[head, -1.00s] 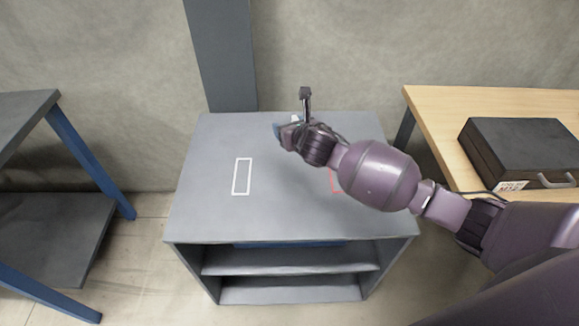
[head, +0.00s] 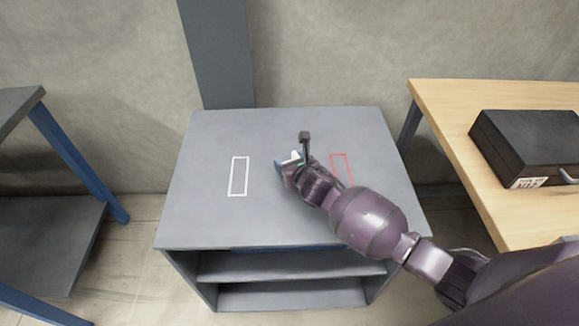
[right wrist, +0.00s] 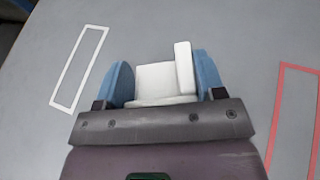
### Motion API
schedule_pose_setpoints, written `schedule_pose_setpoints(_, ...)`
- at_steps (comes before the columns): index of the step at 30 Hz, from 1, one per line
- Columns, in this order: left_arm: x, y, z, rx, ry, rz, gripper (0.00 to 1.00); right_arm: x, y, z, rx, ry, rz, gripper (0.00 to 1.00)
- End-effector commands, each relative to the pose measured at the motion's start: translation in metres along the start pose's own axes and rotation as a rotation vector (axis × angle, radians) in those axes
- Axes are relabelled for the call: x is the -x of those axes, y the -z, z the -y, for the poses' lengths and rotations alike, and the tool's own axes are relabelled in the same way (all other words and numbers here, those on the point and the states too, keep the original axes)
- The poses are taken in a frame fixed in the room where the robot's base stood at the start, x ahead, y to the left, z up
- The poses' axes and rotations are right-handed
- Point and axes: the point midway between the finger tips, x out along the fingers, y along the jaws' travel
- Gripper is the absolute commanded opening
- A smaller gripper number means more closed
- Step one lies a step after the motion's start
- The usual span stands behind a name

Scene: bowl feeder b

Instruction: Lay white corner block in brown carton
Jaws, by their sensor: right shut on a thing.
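My right gripper (head: 283,162) is over the grey bench top, between the white and red outlines. In the right wrist view its two blue fingertips (right wrist: 165,85) are shut on the white corner block (right wrist: 155,83), which has a flat part and a raised wall at its right side. In the head view only a small part of the block (head: 293,157) shows beside the fingers. I cannot tell whether the block touches the bench. My left gripper is not in view. No brown carton is in view.
The grey bench (head: 215,215) has a white outline (head: 239,176) at left and a red outline (head: 342,169) at right, both empty as far as they show. A wooden table (head: 440,130) with a black case (head: 530,145) stands at right. A grey-blue shelf (head: 60,235) stands at left.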

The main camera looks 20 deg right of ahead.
Motion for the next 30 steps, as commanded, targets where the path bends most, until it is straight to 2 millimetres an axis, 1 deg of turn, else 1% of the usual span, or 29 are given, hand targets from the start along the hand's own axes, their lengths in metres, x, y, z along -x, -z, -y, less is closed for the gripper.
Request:
schedule_pose_setpoints(1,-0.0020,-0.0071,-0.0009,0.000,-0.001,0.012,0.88,-0.0039,0.0144,-0.0004,-0.003,0.000,-0.010,0.41)
schedule_pose_setpoints(3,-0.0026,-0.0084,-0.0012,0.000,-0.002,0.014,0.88,-0.0059,0.0180,-0.0002,-0.003,0.000,-0.008,0.41)
schedule_pose_setpoints(10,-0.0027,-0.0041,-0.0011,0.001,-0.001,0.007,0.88,-0.0055,0.0142,0.0001,-0.001,0.000,-0.002,0.41)
schedule_pose_setpoints(15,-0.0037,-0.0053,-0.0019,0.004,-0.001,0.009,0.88,-0.0068,0.0180,0.0002,0.001,0.001,-0.003,0.41)
schedule_pose_setpoints(16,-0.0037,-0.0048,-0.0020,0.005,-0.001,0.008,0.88,-0.0067,0.0177,0.0002,0.001,0.001,-0.003,0.66)
schedule_pose_setpoints(20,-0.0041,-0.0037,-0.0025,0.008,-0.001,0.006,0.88,-0.0066,0.0172,0.0002,0.000,0.001,-0.002,0.86)
schedule_pose_setpoints(21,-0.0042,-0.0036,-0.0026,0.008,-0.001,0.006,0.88,-0.0066,0.0172,0.0002,0.000,0.001,-0.002,0.89)
schedule_pose_setpoints(30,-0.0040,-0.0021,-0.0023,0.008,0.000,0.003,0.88,-0.0056,0.0145,0.0001,-0.001,0.000,-0.001,0.89)
